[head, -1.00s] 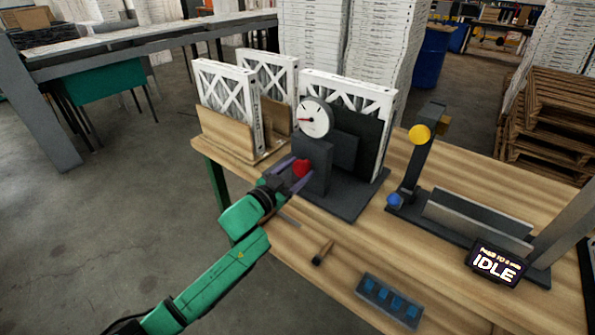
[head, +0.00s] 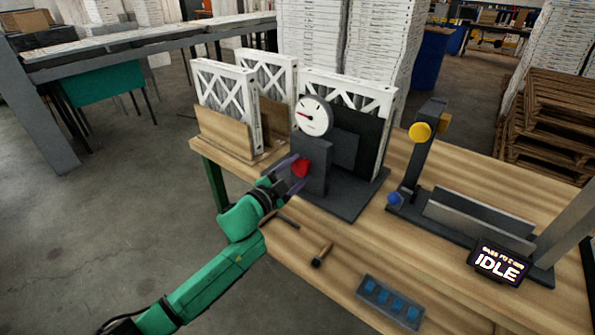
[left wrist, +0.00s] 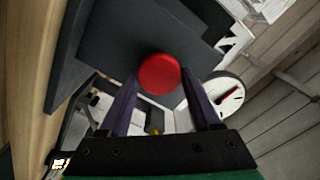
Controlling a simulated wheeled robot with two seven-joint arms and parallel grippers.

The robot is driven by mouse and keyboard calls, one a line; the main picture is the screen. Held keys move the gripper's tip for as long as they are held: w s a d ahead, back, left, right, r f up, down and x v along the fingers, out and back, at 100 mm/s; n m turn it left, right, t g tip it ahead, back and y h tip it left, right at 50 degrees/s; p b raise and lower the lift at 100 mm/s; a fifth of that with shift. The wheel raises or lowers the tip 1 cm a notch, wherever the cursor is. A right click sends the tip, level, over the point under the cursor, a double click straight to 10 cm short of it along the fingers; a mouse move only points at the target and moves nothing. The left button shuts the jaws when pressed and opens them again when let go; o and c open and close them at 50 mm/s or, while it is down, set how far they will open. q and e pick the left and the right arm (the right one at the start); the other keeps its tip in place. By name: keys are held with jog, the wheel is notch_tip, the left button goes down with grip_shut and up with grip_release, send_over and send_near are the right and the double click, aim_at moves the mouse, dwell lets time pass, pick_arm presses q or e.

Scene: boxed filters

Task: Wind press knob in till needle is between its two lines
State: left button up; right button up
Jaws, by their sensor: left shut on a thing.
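The press is a dark grey block (head: 313,162) on a grey base, with a red knob (head: 300,168) on its front face. My left gripper (head: 293,172) is shut on the red knob, with one finger on each side. In the left wrist view the round knob (left wrist: 159,74) sits between the fingertips. A round white gauge (head: 313,117) stands on top of the block. Its red needle points left and slightly up; its two lines are too small to make out. The gauge also shows in the left wrist view (left wrist: 216,100). My right gripper is not in view.
A white-framed filter (head: 388,101) stands behind the press, and others (head: 226,100) stand in a wooden rack. A small hammer-like tool (head: 322,254) and a blue-buttoned panel (head: 389,302) lie in front. A fixture with a yellow knob (head: 420,132) and a display reading IDLE (head: 498,264) are at right.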

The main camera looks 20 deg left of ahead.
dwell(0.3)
pick_arm(q)
jog(key=o, duration=1.3)
jog(key=shift+o, duration=0.2)
jog(key=b+v, duration=0.3)
jog(key=v, duration=1.1)
jog(key=shift+s, duration=0.3)
